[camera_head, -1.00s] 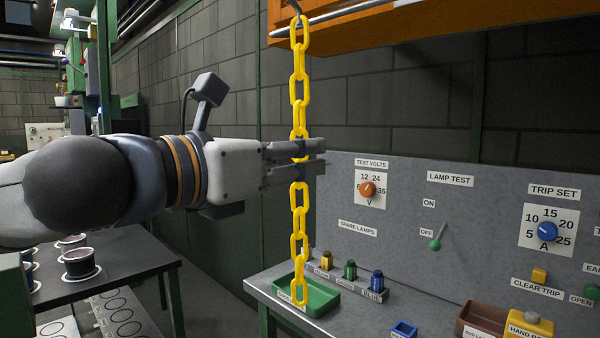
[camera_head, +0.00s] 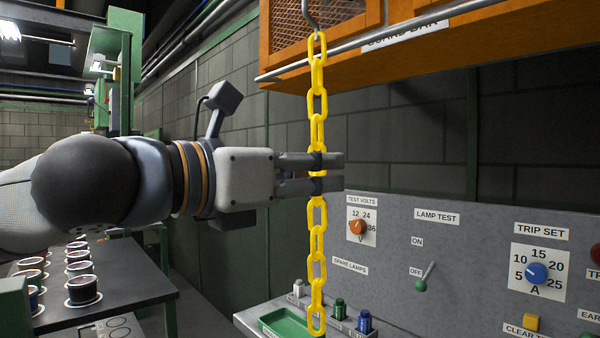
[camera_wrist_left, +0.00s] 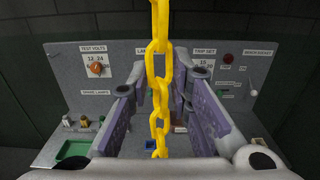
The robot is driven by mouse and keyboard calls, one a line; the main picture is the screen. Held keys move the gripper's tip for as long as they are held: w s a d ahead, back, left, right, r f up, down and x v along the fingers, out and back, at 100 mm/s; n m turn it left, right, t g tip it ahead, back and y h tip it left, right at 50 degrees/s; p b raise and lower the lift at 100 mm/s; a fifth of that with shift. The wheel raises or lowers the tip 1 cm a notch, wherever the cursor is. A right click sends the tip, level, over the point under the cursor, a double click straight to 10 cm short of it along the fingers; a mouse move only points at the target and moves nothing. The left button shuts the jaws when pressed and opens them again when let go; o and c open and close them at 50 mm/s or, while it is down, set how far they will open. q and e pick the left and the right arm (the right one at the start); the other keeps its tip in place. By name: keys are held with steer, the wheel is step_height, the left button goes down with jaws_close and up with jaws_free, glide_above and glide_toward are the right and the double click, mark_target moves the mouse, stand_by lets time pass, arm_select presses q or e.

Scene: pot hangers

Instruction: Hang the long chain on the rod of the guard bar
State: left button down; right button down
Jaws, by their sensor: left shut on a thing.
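The long yellow chain (camera_head: 317,240) hangs straight down in the head view, with a grey hook (camera_head: 309,14) at its top, partly cut off by the frame edge. My left gripper (camera_head: 332,172) comes in from the left and is shut on the chain around its middle. The chain also shows between the fingers in the left wrist view (camera_wrist_left: 160,60). My right gripper is not in view.
A grey panel (camera_head: 450,240) with knobs and a lever stands behind the bench at right. A green tray (camera_head: 283,325) is low behind the chain. A dark table (camera_head: 110,285) with several spools is at left.

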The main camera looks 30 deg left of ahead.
arm_select(q)
steer(key=f+x, duration=0.3)
steer(key=x, duration=0.9)
steer(key=shift+w+d+b, duration=0.2)
steer(key=shift+w+b, duration=0.15)
stand_by(0.4)
steer(key=c, duration=1.4)
jaws_free()
steer(key=shift+s+a, duration=0.1)
steer(key=shift+s, duration=0.05)
